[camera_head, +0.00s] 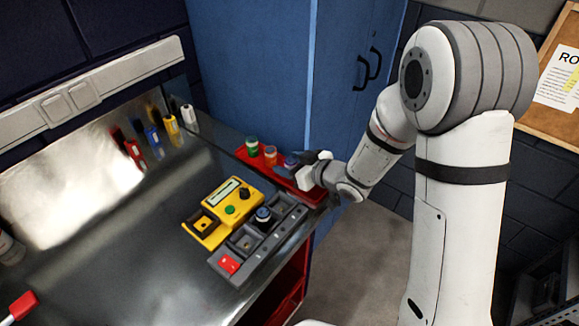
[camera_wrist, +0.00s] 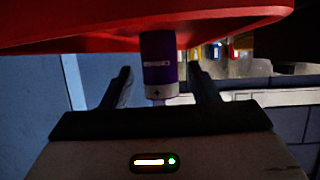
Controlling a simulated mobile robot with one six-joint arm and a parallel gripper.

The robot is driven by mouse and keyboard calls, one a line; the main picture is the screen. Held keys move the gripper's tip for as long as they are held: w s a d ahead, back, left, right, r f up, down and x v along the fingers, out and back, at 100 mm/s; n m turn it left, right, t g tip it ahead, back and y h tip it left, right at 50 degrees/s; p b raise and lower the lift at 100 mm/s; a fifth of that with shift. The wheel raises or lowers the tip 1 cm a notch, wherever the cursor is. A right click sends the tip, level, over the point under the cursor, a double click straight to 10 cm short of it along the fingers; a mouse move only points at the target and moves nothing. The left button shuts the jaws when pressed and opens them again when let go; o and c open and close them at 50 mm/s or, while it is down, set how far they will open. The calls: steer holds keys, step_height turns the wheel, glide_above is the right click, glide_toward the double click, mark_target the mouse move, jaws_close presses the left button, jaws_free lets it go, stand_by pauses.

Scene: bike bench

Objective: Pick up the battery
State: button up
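A purple battery with a white band and a plus mark (camera_wrist: 159,68) stands on the red tray (camera_wrist: 60,38) in the wrist view, which looks upside down. In the head view its blue-purple top (camera_head: 290,161) shows at the tray's near right part. My gripper (camera_wrist: 160,80) is open, with one dark finger on each side of the battery. Narrow gaps show between fingers and battery. In the head view my gripper (camera_head: 308,163) is at the tray's right side and hides part of it. A green battery (camera_head: 252,145) and an orange battery (camera_head: 270,154) stand on the tray.
A yellow tester (camera_head: 222,210) and a grey charger (camera_head: 250,246) holding a dark-topped cell (camera_head: 263,215) sit on the metal bench (camera_head: 130,265). Several coloured bottles or markers stand along the back. A blue cabinet (camera_head: 260,60) rises behind the tray.

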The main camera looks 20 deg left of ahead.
steer(key=c, duration=1)
steer(key=shift+c, duration=0.4)
steer(key=shift+r, duration=0.1)
